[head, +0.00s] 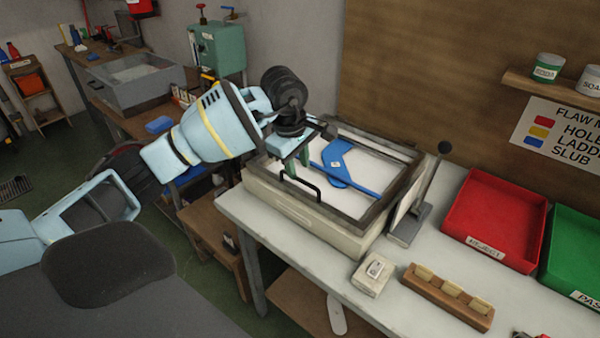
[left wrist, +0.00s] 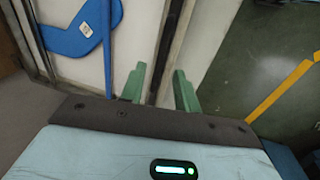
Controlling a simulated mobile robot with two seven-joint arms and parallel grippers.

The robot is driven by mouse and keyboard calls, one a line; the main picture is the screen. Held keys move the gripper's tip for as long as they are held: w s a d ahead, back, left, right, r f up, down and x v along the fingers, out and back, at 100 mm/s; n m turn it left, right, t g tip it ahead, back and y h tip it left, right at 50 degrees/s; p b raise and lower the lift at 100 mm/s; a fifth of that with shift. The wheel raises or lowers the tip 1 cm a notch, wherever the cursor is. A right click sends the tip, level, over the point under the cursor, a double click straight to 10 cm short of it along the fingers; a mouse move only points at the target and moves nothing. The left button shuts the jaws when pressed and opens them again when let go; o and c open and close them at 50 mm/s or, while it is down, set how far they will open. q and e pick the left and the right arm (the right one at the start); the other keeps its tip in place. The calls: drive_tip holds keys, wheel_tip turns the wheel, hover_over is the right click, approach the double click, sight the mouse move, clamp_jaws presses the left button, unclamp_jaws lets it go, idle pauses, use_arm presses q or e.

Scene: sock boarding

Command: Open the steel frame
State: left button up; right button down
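The steel frame (head: 395,147) is a dark rectangle lying flat on a pale box (head: 310,222), with a dark bar handle (head: 302,183) at its front edge. A blue sock-shaped piece (head: 338,160) with a small white tag lies inside the frame's outline; it also shows in the left wrist view (left wrist: 68,40). My left gripper (head: 298,165) is over the frame's left front side, close to the handle. In the left wrist view its green fingers (left wrist: 160,88) are apart, with a dark edge seen between them. Contact cannot be told. My right gripper is out of view.
A lever on a grey base (head: 408,225) stands right of the box. A red tray (head: 495,215) and green tray (head: 575,255) are further right. A small pale box (head: 372,275) and a wooden block holder (head: 448,297) sit at the table's front.

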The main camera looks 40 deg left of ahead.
sight(301, 179)
use_arm(q)
drive_tip(key=shift+w+f, duration=0.15)
drive_tip(key=shift+f, duration=0.7)
drive_tip(key=shift+w+f, duration=0.15)
drive_tip(key=shift+f, duration=0.65)
clamp_jaws()
